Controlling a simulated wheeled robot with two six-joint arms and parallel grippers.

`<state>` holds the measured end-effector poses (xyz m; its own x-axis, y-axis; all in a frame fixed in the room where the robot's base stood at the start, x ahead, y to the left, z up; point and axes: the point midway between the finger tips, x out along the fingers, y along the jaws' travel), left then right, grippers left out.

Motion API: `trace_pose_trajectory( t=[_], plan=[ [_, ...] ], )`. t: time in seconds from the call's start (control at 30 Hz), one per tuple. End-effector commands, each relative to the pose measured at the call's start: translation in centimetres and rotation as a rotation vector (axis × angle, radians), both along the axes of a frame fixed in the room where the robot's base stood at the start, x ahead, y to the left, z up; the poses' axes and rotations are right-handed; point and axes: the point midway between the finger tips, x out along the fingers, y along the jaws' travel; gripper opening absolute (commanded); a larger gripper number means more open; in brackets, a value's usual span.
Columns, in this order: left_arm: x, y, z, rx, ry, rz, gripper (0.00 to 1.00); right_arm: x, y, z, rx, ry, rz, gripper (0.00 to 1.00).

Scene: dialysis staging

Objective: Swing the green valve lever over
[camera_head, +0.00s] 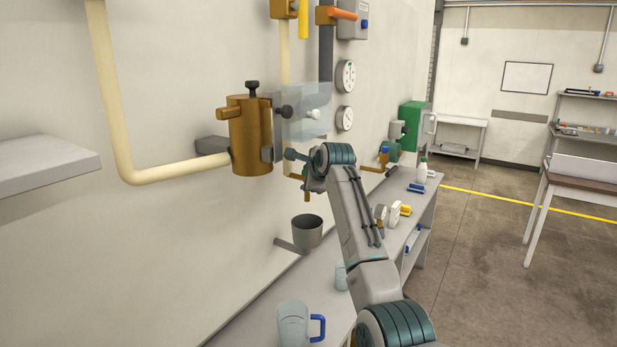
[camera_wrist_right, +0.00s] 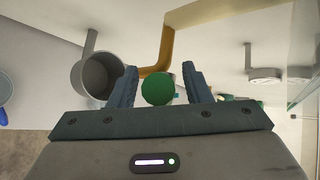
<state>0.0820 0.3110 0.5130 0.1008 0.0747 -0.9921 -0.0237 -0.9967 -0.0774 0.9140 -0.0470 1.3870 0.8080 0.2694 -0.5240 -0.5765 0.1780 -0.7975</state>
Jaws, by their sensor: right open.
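In the right wrist view a round green end (camera_wrist_right: 157,89), which looks like the tip of the green valve lever, sits between the fingers of my right gripper (camera_wrist_right: 160,78). The fingers are open, one on each side of it, with small gaps showing. The rest of the lever is hidden behind this green end. In the head view my right gripper (camera_head: 312,172) is near the wall pipework, mostly hidden by my wrist, and the green lever cannot be seen there. My left gripper is not in view.
A clear panel (camera_head: 306,118) and a brass canister (camera_head: 250,138) are on the wall close by. A grey cup (camera_head: 307,232) is below my gripper. Two gauges (camera_head: 345,76) are above right. A jug (camera_head: 293,322) stands on the bench.

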Motion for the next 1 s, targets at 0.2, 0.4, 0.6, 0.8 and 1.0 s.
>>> trace_pose_trajectory(
  t=[0.2,0.4,0.6,0.8,1.0],
  plan=[
    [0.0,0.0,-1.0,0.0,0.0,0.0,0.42,-1.0,-0.3,0.4,0.002,-0.003,0.001,0.44],
    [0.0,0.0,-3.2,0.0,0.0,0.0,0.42,-3.7,-1.3,2.0,0.002,-0.006,0.0,0.44],
    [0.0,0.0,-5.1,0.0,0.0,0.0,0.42,-6.7,-2.4,3.9,0.002,-0.005,-0.001,0.44],
    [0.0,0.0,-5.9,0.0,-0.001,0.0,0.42,-8.5,-3.1,5.3,0.002,-0.002,-0.002,0.44],
    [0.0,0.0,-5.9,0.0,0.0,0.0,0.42,-8.8,-3.2,5.7,0.001,0.001,-0.002,0.44]
  ],
)
